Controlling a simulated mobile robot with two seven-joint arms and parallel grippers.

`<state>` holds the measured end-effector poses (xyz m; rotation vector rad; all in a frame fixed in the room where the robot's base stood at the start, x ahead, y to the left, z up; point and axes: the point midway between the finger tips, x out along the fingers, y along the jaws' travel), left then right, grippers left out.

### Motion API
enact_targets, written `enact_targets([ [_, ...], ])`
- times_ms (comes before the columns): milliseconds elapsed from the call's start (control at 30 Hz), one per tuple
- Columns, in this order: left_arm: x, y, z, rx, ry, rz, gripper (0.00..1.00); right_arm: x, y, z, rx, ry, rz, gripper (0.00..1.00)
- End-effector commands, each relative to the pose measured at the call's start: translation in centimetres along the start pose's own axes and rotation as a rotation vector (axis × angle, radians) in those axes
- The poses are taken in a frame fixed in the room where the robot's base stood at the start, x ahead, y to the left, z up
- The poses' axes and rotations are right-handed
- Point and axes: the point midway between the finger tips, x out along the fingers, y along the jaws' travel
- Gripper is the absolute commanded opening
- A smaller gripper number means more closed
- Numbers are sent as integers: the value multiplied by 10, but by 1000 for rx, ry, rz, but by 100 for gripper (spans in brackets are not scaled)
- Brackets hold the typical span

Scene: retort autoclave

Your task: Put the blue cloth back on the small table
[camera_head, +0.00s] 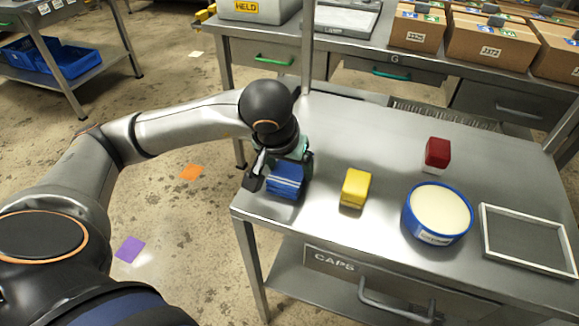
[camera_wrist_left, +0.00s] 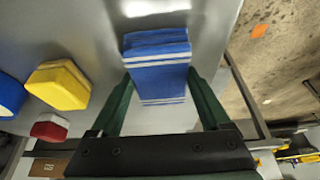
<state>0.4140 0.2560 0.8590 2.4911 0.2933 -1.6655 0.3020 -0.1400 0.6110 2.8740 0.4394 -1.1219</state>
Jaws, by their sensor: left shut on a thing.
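The blue cloth (camera_head: 286,180) is a folded blue block with pale stripes at the left end of the small metal table (camera_head: 330,245). My left gripper (camera_head: 279,165) is shut on it from above. In the left wrist view the cloth (camera_wrist_left: 157,62) sits between the two green fingers (camera_wrist_left: 160,105). The cloth is at or just above the table top; I cannot tell whether it touches. My right gripper is in neither view.
A yellow block (camera_head: 355,188) stands just right of the cloth. Further right are a red block (camera_head: 437,154), a round blue tub (camera_head: 437,212) and a framed tray (camera_head: 527,240). A post (camera_head: 307,50) rises behind the gripper.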

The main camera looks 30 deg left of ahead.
Motion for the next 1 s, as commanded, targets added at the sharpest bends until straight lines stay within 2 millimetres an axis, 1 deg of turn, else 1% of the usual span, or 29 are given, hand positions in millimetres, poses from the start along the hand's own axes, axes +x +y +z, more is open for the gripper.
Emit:
enact_targets([
  [167, -1, 0, 0, 0, 1, 0, 36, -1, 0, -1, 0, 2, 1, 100],
  [300, 4, 0, 2, -1, 1, 0, 36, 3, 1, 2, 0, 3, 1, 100],
  [333, 4, 0, 1, -1, 1, 0, 81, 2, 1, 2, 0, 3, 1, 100],
  [500, 2, 0, 1, -1, 0, 0, 100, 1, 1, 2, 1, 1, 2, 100],
  [733, 2, 0, 1, -1, 0, 0, 100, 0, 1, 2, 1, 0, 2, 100],
  [867, -4, 0, -1, -1, 0, 0, 100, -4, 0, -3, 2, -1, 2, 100],
  [967, -20, 1, -2, -1, 4, 2, 100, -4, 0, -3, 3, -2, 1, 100],
  [1000, -29, 1, -2, 1, 5, 2, 100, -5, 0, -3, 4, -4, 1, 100],
])
